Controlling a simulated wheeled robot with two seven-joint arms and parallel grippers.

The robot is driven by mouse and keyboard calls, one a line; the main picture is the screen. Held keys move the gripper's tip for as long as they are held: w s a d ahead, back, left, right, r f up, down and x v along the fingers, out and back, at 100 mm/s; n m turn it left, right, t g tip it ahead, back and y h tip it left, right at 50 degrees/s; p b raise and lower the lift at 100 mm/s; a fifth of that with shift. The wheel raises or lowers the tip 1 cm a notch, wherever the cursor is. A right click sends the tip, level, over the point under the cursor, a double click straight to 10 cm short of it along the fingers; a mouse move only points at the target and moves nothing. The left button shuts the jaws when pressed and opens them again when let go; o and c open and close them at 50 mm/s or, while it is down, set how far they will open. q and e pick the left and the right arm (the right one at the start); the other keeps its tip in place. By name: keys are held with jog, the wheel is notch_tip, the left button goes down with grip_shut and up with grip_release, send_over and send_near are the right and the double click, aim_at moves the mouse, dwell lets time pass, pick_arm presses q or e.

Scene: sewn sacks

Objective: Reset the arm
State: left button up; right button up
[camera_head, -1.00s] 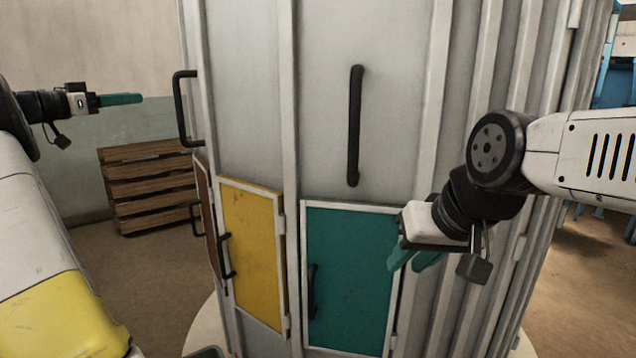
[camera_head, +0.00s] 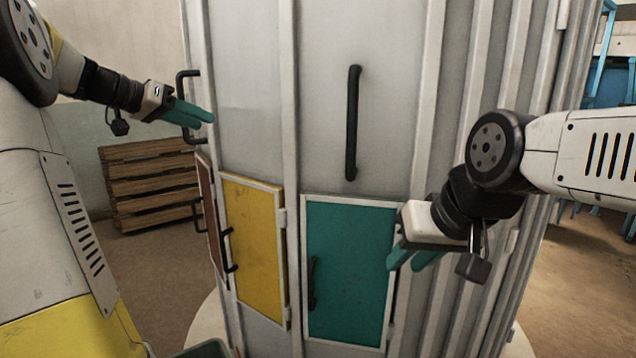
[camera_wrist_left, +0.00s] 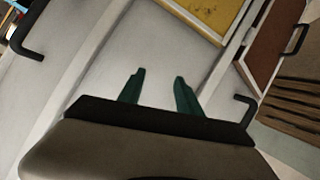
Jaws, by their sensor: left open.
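My left gripper (camera_head: 200,114) is at the upper left of the head view, its teal fingers pointing right toward the grey cabinet's left side, near a black handle there. In the left wrist view its two fingers (camera_wrist_left: 160,88) are spread apart with nothing between them, in front of a pale cabinet panel. My right gripper (camera_head: 410,260) is at the right of the head view, in front of the teal door's right edge. Its teal fingers point down and left. Both fingers show with a small gap, and nothing is seen in them.
A tall grey cabinet (camera_head: 245,90) fills the middle, with a yellow door (camera_head: 254,245), a teal door (camera_head: 347,245), a brown door (camera_head: 208,210) and black handles (camera_head: 352,122). A wooden crate (camera_head: 150,185) stands at the back left. Open floor lies between.

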pick_arm(q)
jog(key=s+d+f+n+g+y, duration=0.15)
jog(key=s+d+f, duration=0.25)
jog(key=s+d, duration=0.45)
jog(key=s+d+f+n+y, duration=0.1)
jog(key=s+d+f+y, duration=0.1)
jog(key=s+f, duration=0.4)
jog(key=s+d+f+n+g+y, duration=0.1)
jog(key=s+d+f+y, duration=0.2)
jog(key=s+f, duration=0.4)
jog(key=s, duration=0.6)
jog(key=shift+s+f, duration=0.3)
jog(key=shift+d+g, duration=0.15)
jog(key=shift+g, duration=0.1)
jog(key=shift+c, duration=0.5)
jog(key=shift+d, duration=0.1)
